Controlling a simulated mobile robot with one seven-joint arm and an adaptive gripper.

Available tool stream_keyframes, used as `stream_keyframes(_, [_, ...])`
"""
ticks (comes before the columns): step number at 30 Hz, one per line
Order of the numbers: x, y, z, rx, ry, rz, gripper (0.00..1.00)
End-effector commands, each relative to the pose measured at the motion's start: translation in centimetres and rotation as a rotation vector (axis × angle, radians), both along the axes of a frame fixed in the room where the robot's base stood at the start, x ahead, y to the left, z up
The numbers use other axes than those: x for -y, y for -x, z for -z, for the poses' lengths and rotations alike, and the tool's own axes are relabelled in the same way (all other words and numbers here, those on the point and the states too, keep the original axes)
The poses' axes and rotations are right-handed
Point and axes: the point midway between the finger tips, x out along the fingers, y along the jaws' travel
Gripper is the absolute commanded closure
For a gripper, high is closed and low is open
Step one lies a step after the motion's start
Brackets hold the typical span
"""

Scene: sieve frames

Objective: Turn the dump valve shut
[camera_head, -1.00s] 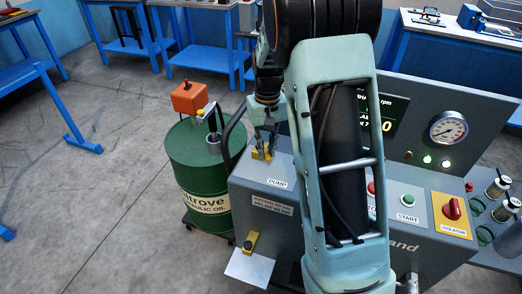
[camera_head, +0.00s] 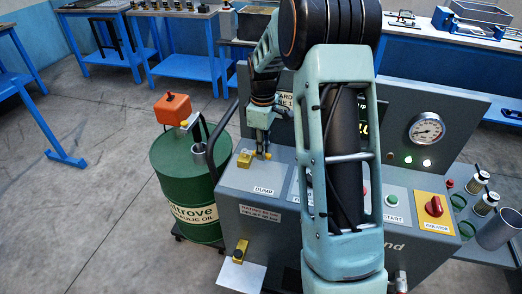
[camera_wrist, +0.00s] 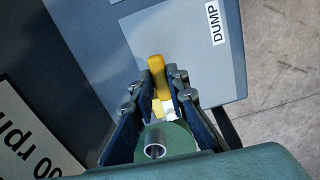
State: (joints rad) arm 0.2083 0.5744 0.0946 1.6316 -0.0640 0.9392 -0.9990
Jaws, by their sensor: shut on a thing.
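The dump valve's yellow handle (camera_head: 245,159) sits on the sloping top of the grey console, behind the DUMP label (camera_head: 264,190). My gripper (camera_head: 262,152) points down at it, with yellow showing at the fingertips and to their left. In the wrist view the yellow handle (camera_wrist: 157,75) stands between the two dark fingers (camera_wrist: 163,90), which are closed on it. The DUMP label (camera_wrist: 214,23) shows upper right there. The fingers hide part of the handle and its pivot.
A red isolator knob (camera_head: 434,206) and a pressure gauge (camera_head: 427,128) are on the right. My arm covers the console's middle. Blue workbenches line the back.

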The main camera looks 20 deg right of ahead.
Motion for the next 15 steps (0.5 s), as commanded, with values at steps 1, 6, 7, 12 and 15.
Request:
stream_keyframes(1, [0.11, -0.27, -0.22, 0.005, 0.0, -0.018, 1.0])
stream_keyframes(6, [0.26, -0.51, -0.19, 0.005, 0.0, -0.066, 1.0])
stream_keyframes(7, [0.27, -0.54, -0.19, 0.005, 0.0, -0.071, 1.0])
stream_keyframes(12, [0.28, -0.64, -0.17, 0.006, 0.0, -0.09, 1.0])
stream_keyframes(15, [0.28, -0.65, -0.17, 0.006, 0.001, -0.092, 1.0])
